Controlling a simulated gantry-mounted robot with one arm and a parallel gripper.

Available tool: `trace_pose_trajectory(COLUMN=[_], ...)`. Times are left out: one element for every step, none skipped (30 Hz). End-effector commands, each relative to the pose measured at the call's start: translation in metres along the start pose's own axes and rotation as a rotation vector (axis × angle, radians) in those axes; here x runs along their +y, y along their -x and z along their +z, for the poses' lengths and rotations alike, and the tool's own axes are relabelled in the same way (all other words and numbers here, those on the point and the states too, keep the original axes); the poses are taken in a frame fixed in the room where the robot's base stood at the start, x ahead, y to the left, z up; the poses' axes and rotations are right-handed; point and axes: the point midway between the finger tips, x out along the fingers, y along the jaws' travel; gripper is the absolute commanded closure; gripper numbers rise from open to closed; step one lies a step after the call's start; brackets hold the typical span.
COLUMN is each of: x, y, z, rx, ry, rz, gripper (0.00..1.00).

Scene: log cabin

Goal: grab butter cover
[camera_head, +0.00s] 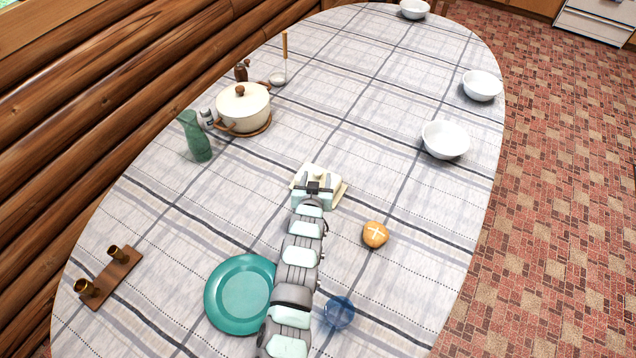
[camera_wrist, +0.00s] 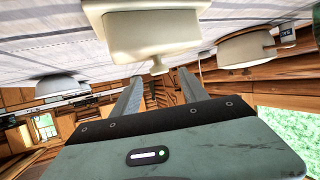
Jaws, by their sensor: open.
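The butter cover (camera_head: 322,173) is a cream, box-shaped lid with a small knob on top. It sits on a pale butter dish base (camera_head: 341,193) near the middle of the table. In the wrist view the cover (camera_wrist: 155,35) fills the top centre, its knob hanging down in the tilted picture, with the dish base (camera_wrist: 94,10) behind it. My gripper (camera_head: 317,181) is open over the cover. In the wrist view my gripper (camera_wrist: 158,75) has one finger on each side of the knob, with nothing held. Whether the fingertips reach past the knob, I cannot tell.
A cream pot (camera_head: 243,108) and green vase (camera_head: 197,138) stand back left. A bread roll (camera_head: 375,235) lies right of my arm. A teal plate (camera_head: 240,292) and blue glass (camera_head: 339,312) flank the arm. White bowls (camera_head: 445,140) line the right; candle holder (camera_head: 110,278) left.

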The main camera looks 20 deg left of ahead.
Motion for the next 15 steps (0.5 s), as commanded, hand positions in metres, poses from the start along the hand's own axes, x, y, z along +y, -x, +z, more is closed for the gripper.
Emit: trace_pose_trajectory(x=[0.000, 0.000, 0.000, 0.000, 0.000, 0.000, 0.000, 0.000, 0.000, 0.000, 0.000, 0.000, 0.000, 0.000, 0.000], y=[-0.005, -0.009, -0.013, -0.016, -0.020, -0.025, -0.029, -0.032, -0.037, -0.040, -0.042, -0.045, -0.046, -0.047, -0.048], z=[0.003, 0.004, 0.006, 0.007, 0.008, 0.009, 0.008, 0.008, 0.006, 0.006, 0.005, 0.005, 0.005, 0.004, 0.003], rx=[0.001, 0.001, 0.001, 0.000, 0.000, 0.001, 0.001, 0.003, 0.005, 0.005, 0.005, 0.004, 0.003, 0.002, 0.001], ry=[0.001, 0.001, 0.002, 0.002, 0.001, 0.000, 0.001, 0.002, 0.002, 0.001, 0.000, 0.000, 0.001, 0.001, 0.001], rz=[0.000, 0.000, 0.000, 0.000, 0.000, 0.000, 0.000, 0.001, 0.001, 0.000, 0.000, 0.000, 0.000, 0.000, 0.000], gripper=[0.48, 0.48, 0.48, 0.48, 0.48, 0.48, 0.48, 0.48, 0.48, 0.48, 0.48, 0.48, 0.48, 0.48, 0.48])
